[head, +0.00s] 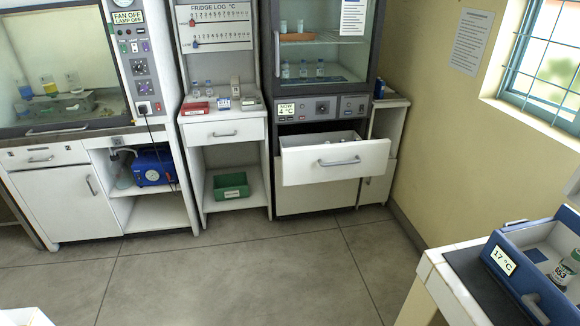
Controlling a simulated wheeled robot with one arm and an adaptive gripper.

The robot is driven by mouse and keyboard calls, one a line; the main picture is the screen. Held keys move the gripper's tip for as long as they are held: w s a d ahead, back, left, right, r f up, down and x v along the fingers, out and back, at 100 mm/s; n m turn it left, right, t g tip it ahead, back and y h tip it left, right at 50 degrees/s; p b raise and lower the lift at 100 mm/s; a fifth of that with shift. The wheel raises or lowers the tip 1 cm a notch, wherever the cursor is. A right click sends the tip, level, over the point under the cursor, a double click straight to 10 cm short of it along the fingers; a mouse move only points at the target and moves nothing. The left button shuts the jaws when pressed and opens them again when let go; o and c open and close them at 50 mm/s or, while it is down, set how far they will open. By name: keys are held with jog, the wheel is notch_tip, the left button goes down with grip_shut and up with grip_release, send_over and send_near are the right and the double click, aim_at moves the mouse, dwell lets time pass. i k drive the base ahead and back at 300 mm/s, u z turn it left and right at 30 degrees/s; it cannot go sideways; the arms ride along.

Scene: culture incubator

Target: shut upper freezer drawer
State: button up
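The upper freezer drawer (300,168) stands pulled out below the glass-fronted fridge (375,40). Its white front has a grey bar handle (339,162) across the middle. The open top shows a dark gap and some pale contents at the back, too small to make out. Below it, a second white front (300,199) sits further back, flush with the cabinet. The panel above the drawer carries a small display (287,109) reading 4 °C. My gripper is not in view, so its state and place do not show.
Open grey floor (240,270) lies before the drawer. A white bench (437,277) with a blue open box (500,240) marked 17 °C juts in at the lower right. A white cabinet (225,134) stands left of the fridge, and a narrow one (390,122) right.

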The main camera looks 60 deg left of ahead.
aim_at(306, 158)
jog(key=u, duration=1.6)
jog(key=i, duration=0.6)
jog(key=u, duration=1)
jog(key=i, duration=2.05)
jog(key=z, duration=0.1)
